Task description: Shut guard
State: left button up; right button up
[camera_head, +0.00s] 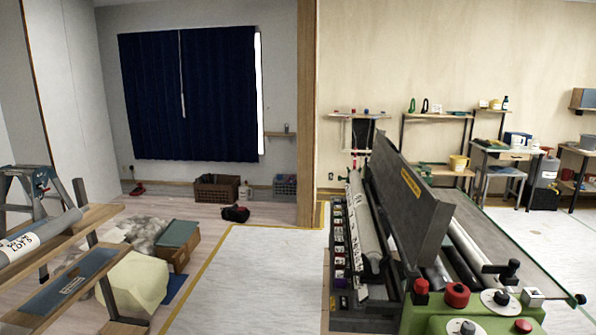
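The wallpaper paster (470,310) stands at the lower right, with a green end housing. Its guard (395,185), a long dark grey panel with a yellow label, stands raised and tilted above the rollers, so it is open. Pale rollers (370,235) lie along its left side, and another roller shows to its right. Red knobs and a black crank handle (503,270) sit at the near end. The lower hinge edge of the guard is partly hidden. Neither of my grippers is in view.
A wooden rack with a wallpaper roll (40,237) stands at the left, beside a stepladder (30,190). Boxes and crumpled sheeting lie on the floor. A wooden post (307,120) stands mid-view. Pale floor (255,280) left of the machine is clear. Workbenches line the back wall.

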aim_at(422, 221)
jog(key=i+j+z, duration=0.15)
jog(key=z, duration=0.3)
jog(key=i+j+z, duration=0.25)
jog(key=z, duration=0.15)
jog(key=i+j+z, duration=0.25)
jog(key=z, duration=0.2)
jog(key=i+j+z, duration=0.15)
jog(key=j+z, duration=0.25)
